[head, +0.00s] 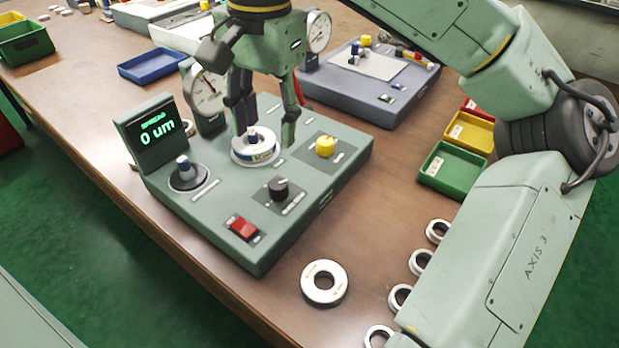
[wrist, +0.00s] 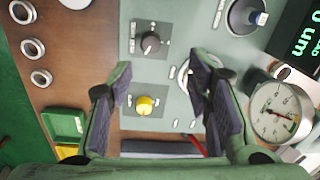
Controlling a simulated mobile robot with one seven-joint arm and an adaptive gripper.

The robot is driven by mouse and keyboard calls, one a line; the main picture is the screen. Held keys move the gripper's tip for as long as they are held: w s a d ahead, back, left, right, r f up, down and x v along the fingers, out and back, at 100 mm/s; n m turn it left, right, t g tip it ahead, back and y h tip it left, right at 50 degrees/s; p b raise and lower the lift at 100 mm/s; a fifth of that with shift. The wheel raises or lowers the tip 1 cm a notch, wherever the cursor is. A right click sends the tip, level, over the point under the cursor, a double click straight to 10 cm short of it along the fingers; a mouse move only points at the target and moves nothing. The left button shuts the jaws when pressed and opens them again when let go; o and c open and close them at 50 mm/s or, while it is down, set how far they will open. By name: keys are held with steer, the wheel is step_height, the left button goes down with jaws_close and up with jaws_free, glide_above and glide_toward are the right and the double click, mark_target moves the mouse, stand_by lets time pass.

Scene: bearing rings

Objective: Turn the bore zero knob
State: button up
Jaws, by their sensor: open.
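A grey-green gauge box (head: 215,210) stands on the wooden bench with two knobs on dark plates. The black knob (head: 278,189) is near the front, and the yellow knob (head: 324,147) is farther right. Their labels are too small to read, so I cannot tell which is bore zero. In the wrist view the black knob (wrist: 151,42) and yellow knob (wrist: 145,105) both show between or near the fingers. My gripper (head: 265,135) is open and empty above the box, near a white ring (head: 256,152) seated on a post. A finger partly hides the ring in the wrist view.
A loose ring (head: 324,283) and several smaller rings lie in front. Small bins (head: 452,169) stand to the right.

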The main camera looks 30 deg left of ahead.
mark_target(278, 185)
steer(key=f, duration=1.1)
steer(key=shift+d, duration=0.4)
steer(key=shift+c, duration=0.6)
jaws_close()
